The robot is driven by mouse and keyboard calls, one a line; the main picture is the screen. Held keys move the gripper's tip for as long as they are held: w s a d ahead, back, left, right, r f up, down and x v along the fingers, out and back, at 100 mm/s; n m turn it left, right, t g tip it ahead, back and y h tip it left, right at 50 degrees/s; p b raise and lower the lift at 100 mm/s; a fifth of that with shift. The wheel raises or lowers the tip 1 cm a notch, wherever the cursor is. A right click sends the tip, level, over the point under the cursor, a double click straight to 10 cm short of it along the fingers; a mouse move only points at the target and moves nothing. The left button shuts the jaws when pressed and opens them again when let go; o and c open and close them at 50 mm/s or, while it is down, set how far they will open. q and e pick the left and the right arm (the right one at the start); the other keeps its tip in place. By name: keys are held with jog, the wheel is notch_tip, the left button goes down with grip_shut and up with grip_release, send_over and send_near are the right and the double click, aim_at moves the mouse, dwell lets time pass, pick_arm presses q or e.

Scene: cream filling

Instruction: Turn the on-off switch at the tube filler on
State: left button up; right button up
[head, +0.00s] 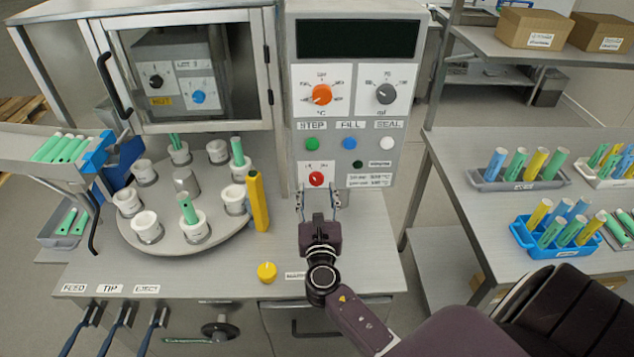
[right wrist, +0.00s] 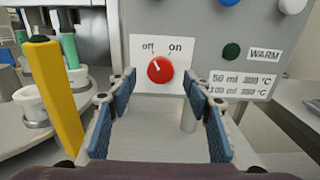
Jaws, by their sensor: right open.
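The on-off switch is a red knob (head: 316,179) on a white plate low on the grey control panel (head: 346,130) of the tube filler. In the right wrist view the red knob (right wrist: 160,69) sits under the labels "off" and "on"; its white mark points up and left, toward "off". My right gripper (head: 318,195) is in front of the panel, just below the knob in the head view. In the right wrist view its two blue-padded fingers (right wrist: 158,92) are spread apart on either side of the knob, with nothing between them. My left gripper does not show.
A yellow post (head: 258,202) stands left of the knob beside the round turntable (head: 165,245) with white cups and tubes. Green, blue and white buttons sit above the knob. A yellow knob (head: 267,271) is on the front bench. Tube racks (head: 518,180) stand on the right table.

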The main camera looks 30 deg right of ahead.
aim_at(317, 178)
jog(key=shift+x, duration=1.5)
jog(key=shift+c, duration=0.2)
jog(key=c, duration=1.1)
